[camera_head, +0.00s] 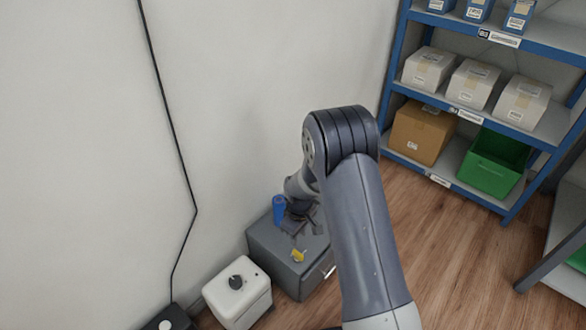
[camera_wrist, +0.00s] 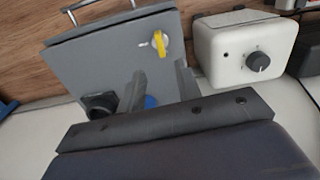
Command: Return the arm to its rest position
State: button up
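My arm reaches from the bottom right of the head view and bends down over a low grey cabinet (camera_head: 262,243). My gripper (camera_head: 302,228) is small and dark there, low over or at the cabinet top. Its fingers blend with the dark things around them, so I cannot tell how far apart they are or whether they hold anything. The cabinet also shows in the wrist view (camera_wrist: 100,62).
A blue cylinder (camera_head: 279,210) and a small yellow item (camera_head: 298,256) are on the cabinet. A white box with a dark knob (camera_head: 238,298) stands beside it, near the wall. A blue shelf rack (camera_head: 395,60) holds boxes and a green bin (camera_head: 492,165). Wooden floor right of my arm is clear.

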aim_at(298, 253)
notch_tip(298, 253, down, 11)
jog(key=b, duration=0.3)
jog(key=shift+r+b, duration=0.15)
jog(key=shift+b, duration=0.25)
jog(key=shift+r+m, duration=0.15)
jog(key=shift+m, duration=0.15)
